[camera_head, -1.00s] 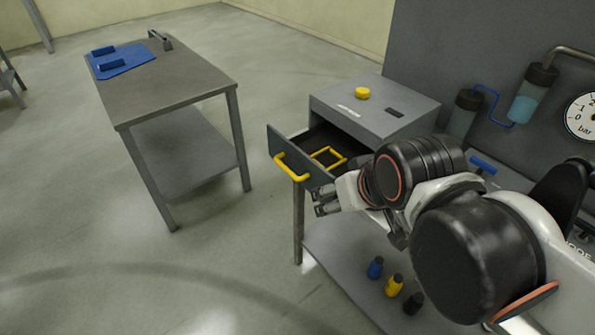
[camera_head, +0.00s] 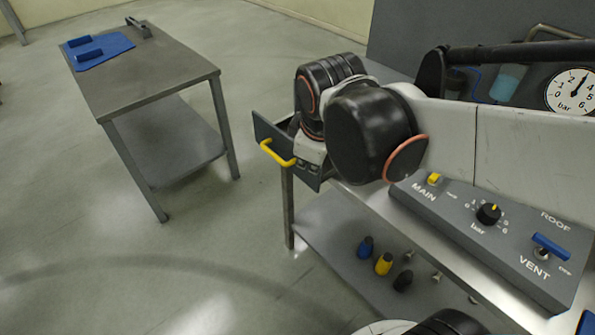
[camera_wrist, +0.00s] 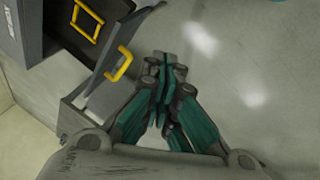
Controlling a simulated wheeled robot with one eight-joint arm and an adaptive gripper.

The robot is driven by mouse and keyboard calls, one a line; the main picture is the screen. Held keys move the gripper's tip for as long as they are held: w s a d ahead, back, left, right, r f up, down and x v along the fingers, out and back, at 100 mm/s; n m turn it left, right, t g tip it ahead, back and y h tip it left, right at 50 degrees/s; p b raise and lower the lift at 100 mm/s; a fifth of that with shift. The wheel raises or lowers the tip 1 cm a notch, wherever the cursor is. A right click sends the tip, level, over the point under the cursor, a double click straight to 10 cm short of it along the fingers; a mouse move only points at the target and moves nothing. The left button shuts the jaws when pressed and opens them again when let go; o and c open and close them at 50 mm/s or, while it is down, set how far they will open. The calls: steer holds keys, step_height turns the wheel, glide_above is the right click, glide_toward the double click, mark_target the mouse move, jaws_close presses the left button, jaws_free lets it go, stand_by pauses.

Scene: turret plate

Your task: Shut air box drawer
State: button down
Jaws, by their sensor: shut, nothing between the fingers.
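The air box drawer (camera_head: 266,130) stands open in the head view, its dark front and yellow handle (camera_head: 278,154) facing left. My arm covers most of the grey air box and the drawer's inside in that view. In the wrist view the drawer front (camera_wrist: 110,82) and the handle (camera_wrist: 119,64) lie left of my gripper (camera_wrist: 168,62). My gripper's fingers are together and empty, near the outer side of the handle. I cannot tell whether they touch it. In the head view the fingertips are hidden.
A control panel (camera_head: 490,225) with switches and a dial is on the bench at right. Below, a shelf (camera_head: 325,245) holds blue, yellow and black bottles. A separate table (camera_head: 160,85) with a blue mat (camera_head: 98,50) stands left. Floor between is free.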

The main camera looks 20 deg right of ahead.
steer(key=w+a+f+n+g+h, duration=0.2)
steer(key=w+a+f+n+g, duration=0.15)
steer(key=w+f+n, duration=0.65)
steer(key=n+b, duration=0.3)
glide_toward(300, 176)
steer(key=shift+s+d+f, duration=0.2)
steer(key=shift+s+f, duration=0.75)
steer(key=shift+f, duration=0.1)
steer(key=shift+s+d+f, duration=0.15)
steer(key=shift+s+f, duration=0.85)
steer(key=shift+f, duration=0.05)
steer(key=w+d, duration=0.2)
steer(key=d, duration=0.3)
steer(key=w+d, duration=0.2)
steer(key=d, duration=0.3)
steer(key=w+d, duration=0.2)
steer(key=d, duration=0.4)
steer(key=shift+w+d+b, duration=0.1)
steer(key=shift+w+b, duration=0.2)
